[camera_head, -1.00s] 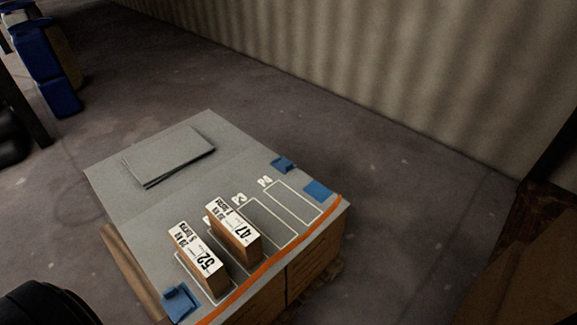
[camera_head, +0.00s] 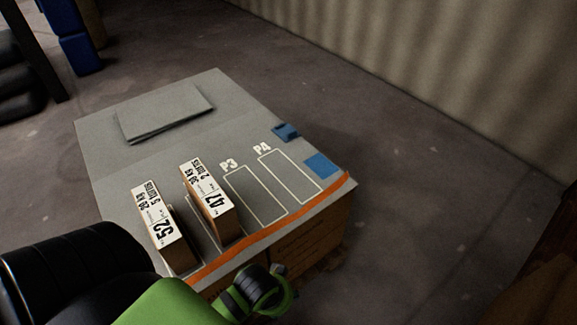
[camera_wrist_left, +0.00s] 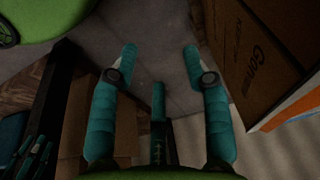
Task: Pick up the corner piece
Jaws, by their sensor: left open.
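A small raised blue corner piece (camera_head: 286,131) sits on the right edge of the grey board, beyond the P4 outline. A flat blue patch (camera_head: 322,165) lies at the board's near right corner. My left arm comes in from the lower left in the head view and covers the board's near left corner. My left gripper (camera_wrist_left: 160,52) is open and empty in the left wrist view, over bare floor beside the cardboard box. It is apart from the corner piece, which that view does not show. Small teal finger-like shapes (camera_wrist_left: 36,158) at the lower left may be my right gripper.
Two labelled boxes, 52 (camera_head: 161,226) and 47 (camera_head: 208,200), stand on the board (camera_head: 110,170); outlines P3 and P4 are empty. A grey slab (camera_head: 165,110) lies at the back. An orange strip (camera_head: 290,228) edges the front. Floor is clear on the right.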

